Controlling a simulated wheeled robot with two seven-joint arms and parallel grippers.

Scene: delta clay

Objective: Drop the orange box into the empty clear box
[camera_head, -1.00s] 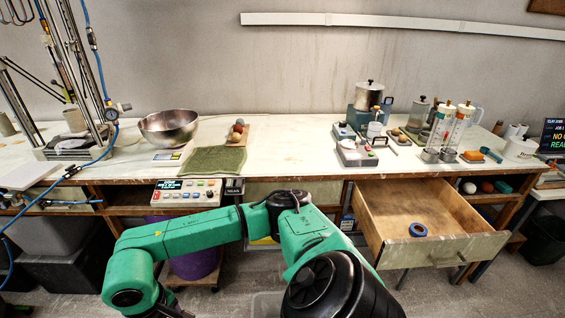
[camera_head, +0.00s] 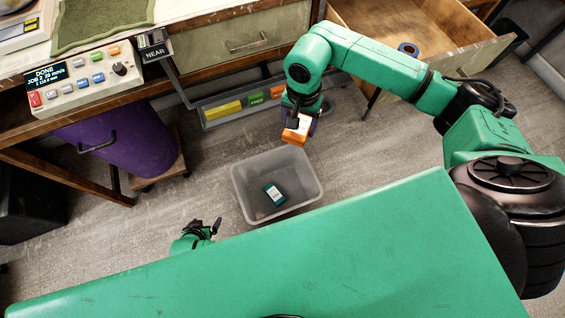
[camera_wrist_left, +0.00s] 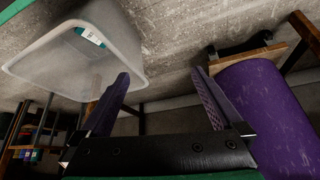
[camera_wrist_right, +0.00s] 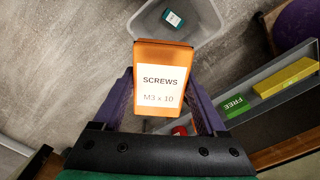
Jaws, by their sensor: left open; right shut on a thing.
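The orange box (camera_head: 297,131) has a white label reading SCREWS M3 x 10, which is legible in the right wrist view (camera_wrist_right: 160,85). My right gripper (camera_head: 303,108) is shut on it and holds it up near the far right rim of the clear box (camera_head: 242,188). The clear box is an open, see-through bin on the floor. It is not empty: a small teal box (camera_head: 275,194) with a white label lies in it. My left gripper (camera_head: 213,229) is open and empty, to the left of the bin's near corner; its spread fingers show in the left wrist view (camera_wrist_left: 165,85).
A purple bin (camera_head: 125,143) stands on a wheeled board at left. An open drawer (camera_head: 460,55) with blue tape (camera_head: 408,48) is at upper right.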

